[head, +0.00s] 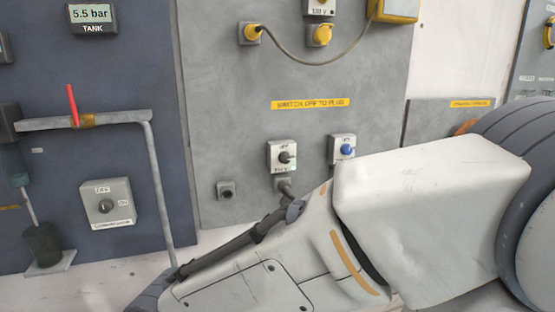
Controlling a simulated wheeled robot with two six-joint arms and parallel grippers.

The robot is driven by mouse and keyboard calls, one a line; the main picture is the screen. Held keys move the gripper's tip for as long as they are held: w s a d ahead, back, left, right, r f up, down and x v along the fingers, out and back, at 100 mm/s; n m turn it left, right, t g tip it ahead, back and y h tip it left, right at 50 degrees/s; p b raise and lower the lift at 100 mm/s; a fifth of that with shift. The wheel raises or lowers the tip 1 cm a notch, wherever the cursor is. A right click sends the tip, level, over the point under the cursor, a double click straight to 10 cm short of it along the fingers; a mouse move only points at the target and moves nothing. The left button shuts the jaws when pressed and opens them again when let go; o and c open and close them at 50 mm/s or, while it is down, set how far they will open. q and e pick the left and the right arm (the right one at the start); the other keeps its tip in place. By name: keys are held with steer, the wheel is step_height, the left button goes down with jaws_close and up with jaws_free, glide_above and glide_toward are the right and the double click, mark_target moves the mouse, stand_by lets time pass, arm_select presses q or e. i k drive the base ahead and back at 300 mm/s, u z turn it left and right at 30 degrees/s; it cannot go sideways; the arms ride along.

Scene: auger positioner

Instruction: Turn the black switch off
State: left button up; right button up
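The black switch (285,157) is a dark rotary knob on a small light grey box on the grey wall panel, left of centre. Small lettering sits above and below the knob, but its setting is too small to read. A similar box with a blue switch (347,150) is to its right. One of my arms, light grey, comes in from the right and passes below and in front of these boxes. No gripper fingertips show. The arm covers part of the panel below the two switches.
A compressor switch box (105,204) is on the dark left panel, beside a grey pipe (155,180) and a red lever (72,104). A yellow label (310,103) is above the switches. A small dark socket (226,190) is lower left.

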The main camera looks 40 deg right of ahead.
mark_target(283, 157)
steer(key=z, duration=0.45)
steer(key=k, duration=1.15)
steer(key=z, duration=1.4)
steer(key=i, duration=0.8)
steer(key=u, duration=0.55)
steer(key=i, duration=0.75)
steer(key=u, duration=0.7)
